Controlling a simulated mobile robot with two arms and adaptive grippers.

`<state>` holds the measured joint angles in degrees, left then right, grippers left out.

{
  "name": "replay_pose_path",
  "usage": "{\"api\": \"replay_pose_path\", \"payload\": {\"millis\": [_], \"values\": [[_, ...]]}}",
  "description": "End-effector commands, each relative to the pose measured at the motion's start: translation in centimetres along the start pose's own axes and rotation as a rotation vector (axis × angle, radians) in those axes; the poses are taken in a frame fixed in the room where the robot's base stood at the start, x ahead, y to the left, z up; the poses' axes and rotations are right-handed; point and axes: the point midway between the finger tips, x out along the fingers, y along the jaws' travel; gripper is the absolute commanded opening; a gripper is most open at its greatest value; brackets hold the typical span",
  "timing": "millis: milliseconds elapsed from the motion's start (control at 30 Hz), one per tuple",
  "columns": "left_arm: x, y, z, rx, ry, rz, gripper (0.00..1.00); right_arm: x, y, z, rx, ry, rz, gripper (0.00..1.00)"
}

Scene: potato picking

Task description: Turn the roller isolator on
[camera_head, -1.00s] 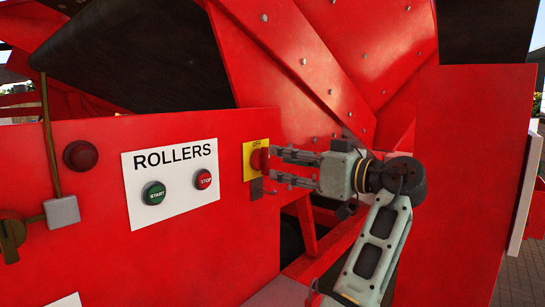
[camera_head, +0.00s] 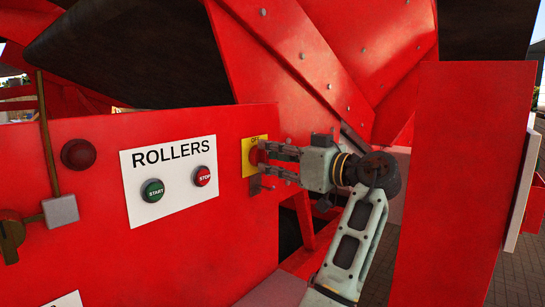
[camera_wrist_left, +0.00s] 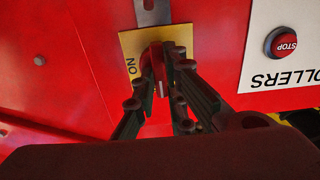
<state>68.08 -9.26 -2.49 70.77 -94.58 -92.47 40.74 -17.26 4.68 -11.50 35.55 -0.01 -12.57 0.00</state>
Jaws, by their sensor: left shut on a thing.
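The roller isolator is a red knob (camera_head: 254,157) on a yellow plate (camera_head: 247,168) marked OFF at its top, at the right end of the red panel. The wrist view, turned nearly upside down, shows the knob (camera_wrist_left: 153,62) upright in the picture and ON lettering on the yellow plate (camera_wrist_left: 131,45). My left gripper (camera_head: 263,163) reaches the knob from the right. Its fingers (camera_wrist_left: 160,85) are closed on both sides of the knob and partly hide it. My right gripper is in neither view.
Left of the isolator is a white ROLLERS label (camera_head: 170,180) with a green START button (camera_head: 153,190) and a red STOP button (camera_head: 202,176). A grey metal piece (camera_wrist_left: 153,12) sits beside the yellow plate. A large red panel (camera_head: 455,180) stands right of my arm.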

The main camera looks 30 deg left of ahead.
Motion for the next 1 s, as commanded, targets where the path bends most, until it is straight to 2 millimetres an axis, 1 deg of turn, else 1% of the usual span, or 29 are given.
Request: {"api": "replay_pose_path", "payload": {"millis": [267, 467, 667, 1000], "values": [[0.0, 0.0, -0.1, 0.008, 0.0, 0.001, 0.0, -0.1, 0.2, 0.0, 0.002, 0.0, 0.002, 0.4], [-0.1, 0.1, -0.1, 0.067, 0.001, 0.001, 0.0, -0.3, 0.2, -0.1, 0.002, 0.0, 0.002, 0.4], [0.0, 0.2, -0.2, 0.199, 0.001, 0.001, 0.0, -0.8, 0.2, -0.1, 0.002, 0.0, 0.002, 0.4], [-0.1, 0.4, -0.2, 0.517, 0.001, 0.001, 0.0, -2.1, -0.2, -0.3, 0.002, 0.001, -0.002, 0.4]]}}
